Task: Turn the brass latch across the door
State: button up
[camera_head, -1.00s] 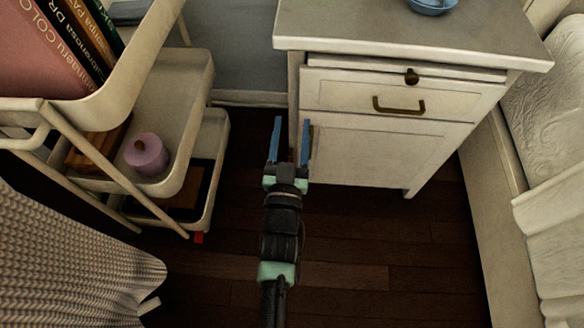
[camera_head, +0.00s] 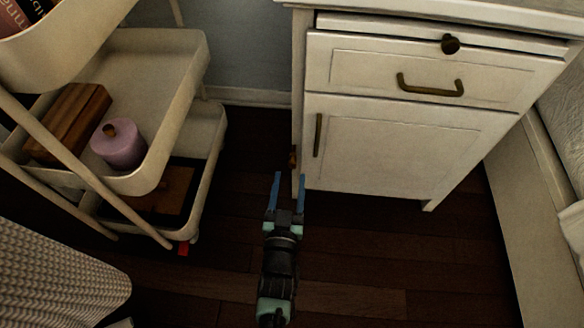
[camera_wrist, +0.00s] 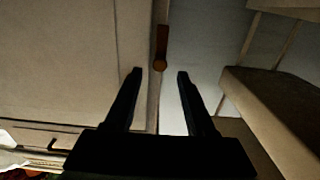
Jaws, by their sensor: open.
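The small brass latch (camera_head: 292,157) sits at the left edge of the white cabinet, beside its lower door (camera_head: 410,150). In the wrist view the latch (camera_wrist: 162,42) is a short bar with a round end, lying along the cabinet's edge. My gripper (camera_head: 289,176) is open and empty, just below the latch in the head view. In the wrist view my gripper (camera_wrist: 160,74) has the latch's round end between and just beyond its fingertips. I see no contact, though the exact depth gap is unclear. The door looks closed.
The door has a vertical handle (camera_head: 318,134); the drawer (camera_head: 430,75) above has a brass pull (camera_head: 430,87). A cream cart (camera_head: 180,95) with a lilac candle (camera_head: 118,143) and wooden box (camera_head: 72,120) stands left. Dark floor (camera_head: 370,255) is clear in front. A bed frame (camera_head: 520,190) stands right.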

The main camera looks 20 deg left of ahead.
aim_at(292, 166)
jog(key=b+x, duration=0.2)
jog(key=x, duration=0.2)
jog(key=shift+w+f, duration=0.15)
jog(key=shift+w, duration=0.1)
jog(key=shift+w+a, duration=0.2)
jog(key=shift+w, duration=0.3)
grip_shut()
